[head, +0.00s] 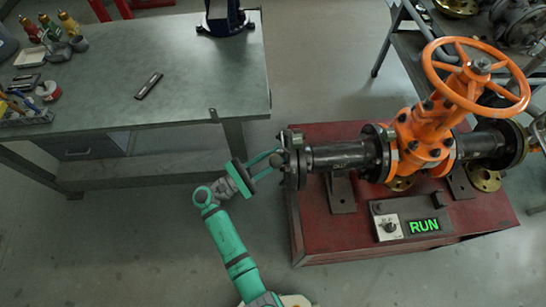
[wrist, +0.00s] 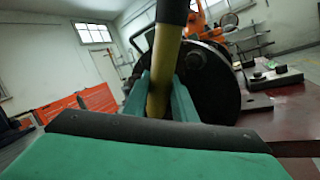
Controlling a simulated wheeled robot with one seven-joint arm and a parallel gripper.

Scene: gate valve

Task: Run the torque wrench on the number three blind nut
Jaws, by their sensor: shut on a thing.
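My gripper (head: 272,162) is at the left end of the pipe, beside the blind flange (head: 292,160). In the wrist view its teal fingers are shut on a yellow tool with a black upper part, seemingly the torque wrench (wrist: 164,75). It stands nearly upright between the fingers, its top cut off by the picture edge. The dark round flange (wrist: 222,90) is just behind it, with a nut or bolt end (wrist: 194,61) showing near the tool. I cannot tell which nut is number three or whether the tool is seated on one.
The orange gate valve (head: 424,140) and its handwheel (head: 432,62) stand on the red bench (head: 345,237). A control box (head: 412,216) there shows a green RUN. A grey worktable (head: 190,75) with bottles and small tools is at left. Open floor lies in front.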

